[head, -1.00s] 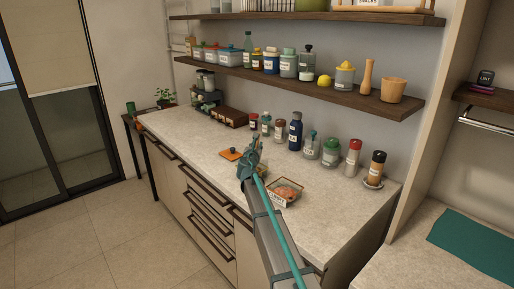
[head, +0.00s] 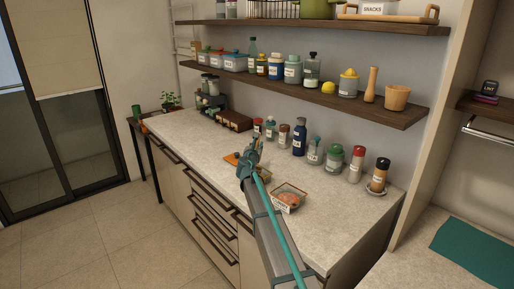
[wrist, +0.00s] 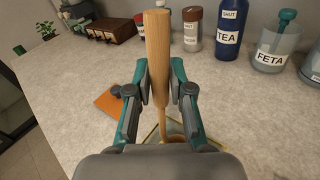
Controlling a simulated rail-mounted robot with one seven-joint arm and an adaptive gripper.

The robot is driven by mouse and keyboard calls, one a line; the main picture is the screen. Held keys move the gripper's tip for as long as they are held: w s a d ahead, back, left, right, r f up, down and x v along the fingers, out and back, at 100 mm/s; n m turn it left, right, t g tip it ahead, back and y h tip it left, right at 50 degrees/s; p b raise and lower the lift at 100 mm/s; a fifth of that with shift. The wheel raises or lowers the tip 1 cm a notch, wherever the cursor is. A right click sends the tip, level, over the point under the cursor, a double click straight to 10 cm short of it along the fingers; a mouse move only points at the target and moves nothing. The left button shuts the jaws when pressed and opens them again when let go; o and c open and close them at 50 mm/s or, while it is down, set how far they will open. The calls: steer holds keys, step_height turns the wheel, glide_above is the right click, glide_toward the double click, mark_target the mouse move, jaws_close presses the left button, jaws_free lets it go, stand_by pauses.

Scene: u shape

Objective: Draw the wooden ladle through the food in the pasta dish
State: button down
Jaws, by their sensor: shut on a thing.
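My gripper (wrist: 160,88) is shut on the light wooden handle of the ladle (wrist: 157,55). In the wrist view the handle stands nearly upright, with its thin neck pointing down. The ladle's lower end is mostly hidden behind my gripper. Thin yellowish dish edges (wrist: 203,130) show below it. I cannot tell whether the ladle touches food. In the head view my gripper (head: 248,165) is over the counter. A clear, labelled dish with orange-pink food (head: 288,199) sits to the right of my arm. I cannot tell whether both views show the same dish.
An orange board (wrist: 108,103) lies left of my gripper. Behind stand a TEA bottle (wrist: 229,30), a FETA jar (wrist: 272,42) and several other containers. A loaded shelf (head: 330,95) hangs above. The counter (head: 345,215) is clear at the front right.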

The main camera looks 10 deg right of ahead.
steer(key=shift+r+p, duration=4.05)
steer(key=shift+r, duration=1.15)
steer(key=shift+a+f, duration=0.15)
steer(key=s+f+n+t+y+b, duration=0.1)
steer(key=s+n+y+b, duration=0.3)
steer(key=s, duration=2.5)
steer(key=shift+s+f+y+b, duration=0.25)
steer(key=shift+f+y+b, duration=0.45)
steer(key=shift+y, duration=0.3)
